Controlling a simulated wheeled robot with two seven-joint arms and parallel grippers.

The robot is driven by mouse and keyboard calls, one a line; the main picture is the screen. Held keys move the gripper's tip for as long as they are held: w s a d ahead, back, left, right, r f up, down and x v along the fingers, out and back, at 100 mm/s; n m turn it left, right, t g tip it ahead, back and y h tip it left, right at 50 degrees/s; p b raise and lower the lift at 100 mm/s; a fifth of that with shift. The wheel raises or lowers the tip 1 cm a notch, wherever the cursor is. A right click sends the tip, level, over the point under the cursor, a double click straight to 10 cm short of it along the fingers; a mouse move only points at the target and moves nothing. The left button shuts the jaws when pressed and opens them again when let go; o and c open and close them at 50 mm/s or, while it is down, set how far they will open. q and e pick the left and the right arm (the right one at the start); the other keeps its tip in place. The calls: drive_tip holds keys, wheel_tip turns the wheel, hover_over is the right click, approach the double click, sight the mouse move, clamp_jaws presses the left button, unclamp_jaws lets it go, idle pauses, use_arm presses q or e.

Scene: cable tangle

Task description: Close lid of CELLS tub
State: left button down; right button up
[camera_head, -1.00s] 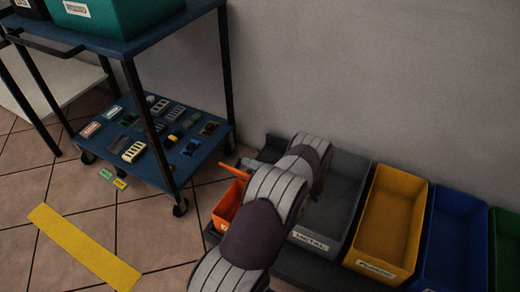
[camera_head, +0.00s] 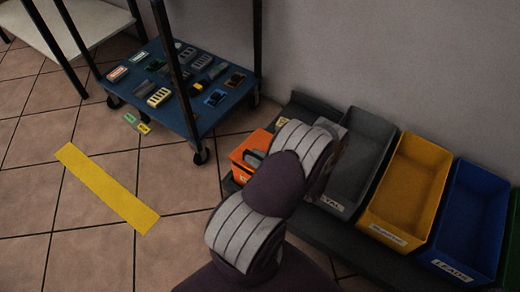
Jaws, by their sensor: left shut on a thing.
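My left forearm and wrist hide the tub's right side. My right gripper is not in view.
A grey bin (camera_head: 358,150), yellow bin (camera_head: 405,190) and blue bin (camera_head: 468,225) stand to the right on a dark base. A blue cart shelf (camera_head: 178,125) with several small items is at the upper left. A yellow floor strip (camera_head: 105,187) lies left; open tiles surround it.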

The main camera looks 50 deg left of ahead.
use_arm(q)
drive_tip(key=shift+s+d+f+n+b, duration=0.1)
drive_tip(key=shift+s+f+n+b, duration=0.2)
drive_tip(key=shift+f+n, duration=0.3)
drive_tip(key=shift+s+d+f+n+b, duration=0.15)
drive_tip(key=shift+f+n+b, duration=0.2)
drive_tip(key=shift+f, duration=0.4)
drive_tip(key=shift+a, duration=0.1)
drive_tip(key=c, duration=1)
unclamp_jaws()
drive_tip(key=shift+f, duration=0.1)
drive_tip(key=shift+o, duration=0.2)
drive_tip(key=shift+w+d, duration=0.2)
drive_tip(key=shift+d, duration=0.25)
drive_tip(key=p+v, duration=0.2)
drive_tip(key=v, duration=0.9)
drive_tip(key=shift+d+p, duration=0.3)
drive_tip(key=shift+d, duration=0.1)
